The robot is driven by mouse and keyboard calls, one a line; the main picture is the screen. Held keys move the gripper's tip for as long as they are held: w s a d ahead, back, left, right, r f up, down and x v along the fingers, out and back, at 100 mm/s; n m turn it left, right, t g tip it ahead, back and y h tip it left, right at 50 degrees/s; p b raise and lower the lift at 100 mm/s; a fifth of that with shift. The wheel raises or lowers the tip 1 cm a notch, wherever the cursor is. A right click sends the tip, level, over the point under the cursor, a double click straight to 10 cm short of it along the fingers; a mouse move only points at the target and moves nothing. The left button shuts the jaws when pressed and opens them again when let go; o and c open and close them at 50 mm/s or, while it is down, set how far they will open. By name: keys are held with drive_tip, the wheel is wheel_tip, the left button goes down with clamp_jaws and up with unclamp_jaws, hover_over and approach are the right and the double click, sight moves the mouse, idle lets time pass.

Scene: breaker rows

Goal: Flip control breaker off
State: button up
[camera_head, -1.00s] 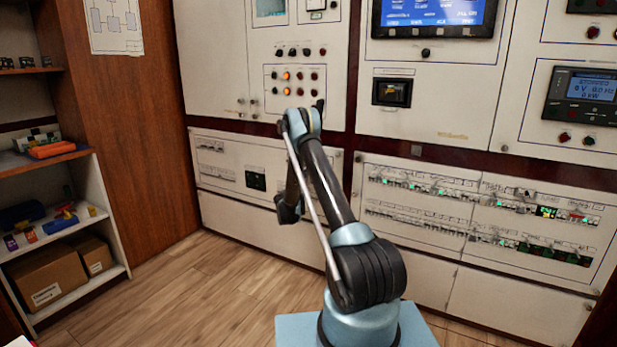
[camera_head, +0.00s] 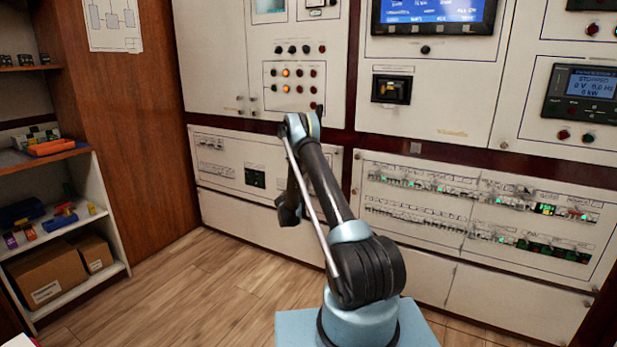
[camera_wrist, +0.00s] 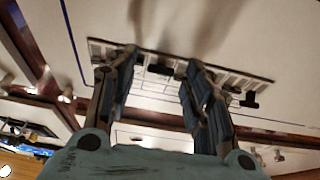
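In the wrist view a breaker row (camera_wrist: 225,78) is set in a white panel, with dark levers such as one black lever (camera_wrist: 249,99) right of my fingers. My gripper (camera_wrist: 162,64) is open. Its two blue-grey fingers stand apart in front of the row, with another dark lever (camera_wrist: 160,69) showing between them. I cannot tell whether the fingers touch the row. Labels are unreadable, so I cannot tell which is the control breaker. In the head view the lower left panel holds breaker rows (camera_head: 212,142); my arm hides part of it and the fingertips.
The lower right panel (camera_head: 450,285) has long breaker rows (camera_head: 420,180) with green lights. Above are buttons (camera_head: 286,73) and screens (camera_head: 580,87). A shelf (camera_head: 98,205) with boxes stands at left. The wooden floor (camera_head: 190,290) between is clear.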

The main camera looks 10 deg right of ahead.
drive_tip(key=v, duration=0.7)
drive_tip(key=shift+a, duration=0.15)
drive_tip(key=shift+s+f, duration=0.15)
